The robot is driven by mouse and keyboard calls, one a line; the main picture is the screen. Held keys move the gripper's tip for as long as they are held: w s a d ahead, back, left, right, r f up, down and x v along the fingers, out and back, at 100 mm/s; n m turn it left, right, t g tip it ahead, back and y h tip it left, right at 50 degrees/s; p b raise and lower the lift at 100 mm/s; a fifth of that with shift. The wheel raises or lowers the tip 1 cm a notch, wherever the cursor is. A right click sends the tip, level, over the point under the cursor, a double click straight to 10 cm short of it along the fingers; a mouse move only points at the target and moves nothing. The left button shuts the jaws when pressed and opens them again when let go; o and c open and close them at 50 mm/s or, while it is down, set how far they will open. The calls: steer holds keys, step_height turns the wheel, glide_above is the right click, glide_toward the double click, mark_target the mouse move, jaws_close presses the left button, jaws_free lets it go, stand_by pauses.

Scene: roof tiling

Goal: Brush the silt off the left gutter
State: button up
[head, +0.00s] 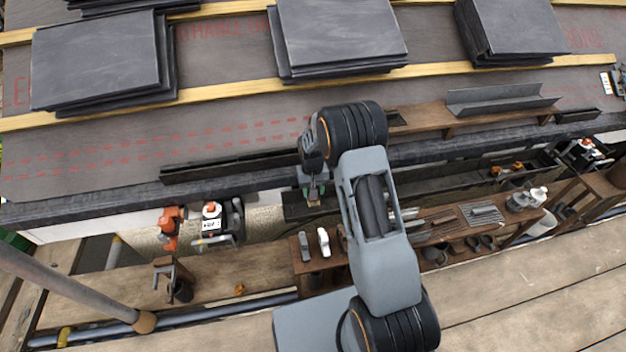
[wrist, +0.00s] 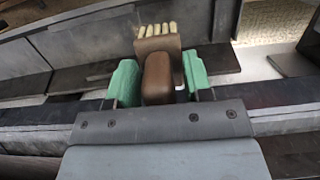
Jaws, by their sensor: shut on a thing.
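My gripper (head: 313,188) is at the roof's lower edge in the head view, over the left end of a dark gutter channel (head: 430,187). In the wrist view its green fingers (wrist: 158,82) are shut on the brown handle of a brush (wrist: 158,72). The brush's pale bristles show beyond the fingers. In the head view the brush is small and mostly hidden by my gripper. I cannot tell whether the bristles touch the gutter. No silt can be made out for sure, and my arm hides part of the channel.
Stacks of slates (head: 95,58) lie on the battens above. A wooden plank with a grey metal trough (head: 500,98) rests on the roof. A workbench (head: 440,225) with tools stands below the eave. Orange tools (head: 170,225) hang left of my gripper. A pole (head: 75,290) crosses the lower left.

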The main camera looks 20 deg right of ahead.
steer(key=shift+r+p, duration=0.9)
steer(key=shift+r, duration=0.65)
